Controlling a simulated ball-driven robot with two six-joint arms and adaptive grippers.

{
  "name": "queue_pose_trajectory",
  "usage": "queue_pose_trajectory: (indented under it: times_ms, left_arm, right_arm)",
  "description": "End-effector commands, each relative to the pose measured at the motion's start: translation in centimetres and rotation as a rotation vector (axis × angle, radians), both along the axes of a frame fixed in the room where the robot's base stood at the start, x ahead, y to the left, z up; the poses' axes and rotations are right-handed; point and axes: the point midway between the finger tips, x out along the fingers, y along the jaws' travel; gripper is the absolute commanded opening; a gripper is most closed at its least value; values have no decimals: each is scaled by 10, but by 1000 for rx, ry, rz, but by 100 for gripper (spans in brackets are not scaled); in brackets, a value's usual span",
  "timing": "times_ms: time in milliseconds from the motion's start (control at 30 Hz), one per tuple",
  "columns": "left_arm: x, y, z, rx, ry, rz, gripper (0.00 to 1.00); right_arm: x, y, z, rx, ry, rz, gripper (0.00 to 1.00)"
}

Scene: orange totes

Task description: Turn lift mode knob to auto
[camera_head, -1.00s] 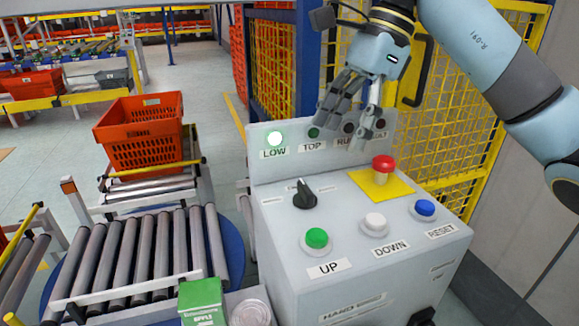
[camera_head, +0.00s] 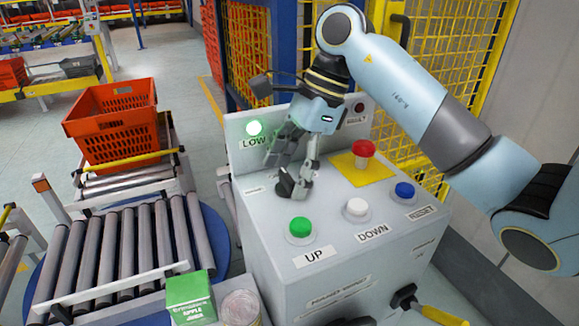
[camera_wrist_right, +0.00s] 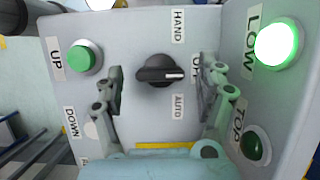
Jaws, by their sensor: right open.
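The black lift mode knob (camera_wrist_right: 158,71) is on the grey control panel (camera_wrist_right: 140,30). In the right wrist view its white mark points right, toward a label partly covered by a finger. The HAND label (camera_wrist_right: 178,26) and AUTO label (camera_wrist_right: 178,107) are on either side of that direction. My right gripper (camera_wrist_right: 162,88) is open, with one finger on each side of the knob and a visible gap to both. In the head view my right gripper (camera_head: 290,178) reaches down over the knob and partly hides it. My left gripper is not in view.
Beside the knob are the green UP button (camera_head: 300,227), white DOWN button (camera_head: 357,207), blue RESET button (camera_head: 404,190) and red emergency button (camera_head: 363,150). The LOW lamp (camera_head: 254,128) glows green. A green box (camera_head: 190,298) and a can (camera_head: 241,307) stand at the front left.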

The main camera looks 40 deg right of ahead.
Motion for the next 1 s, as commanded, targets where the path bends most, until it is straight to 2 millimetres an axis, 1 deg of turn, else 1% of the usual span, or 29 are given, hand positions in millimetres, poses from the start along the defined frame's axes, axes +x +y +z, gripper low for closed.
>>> queue_pose_trajectory:
  times_ms: [267,367,700,733,1000]
  left_arm:
    - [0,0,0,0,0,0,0]
    - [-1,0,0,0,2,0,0]
    - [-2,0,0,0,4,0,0]
    - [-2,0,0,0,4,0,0]
    - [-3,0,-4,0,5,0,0]
  right_arm:
    - [0,0,-3,-2,1,-1,73]
    - [0,1,-2,-1,1,-1,63]
    - [0,0,-2,-1,0,-1,18]
    - [0,0,-2,-1,0,-1,17]
    - [0,0,-3,-1,0,-35,17]
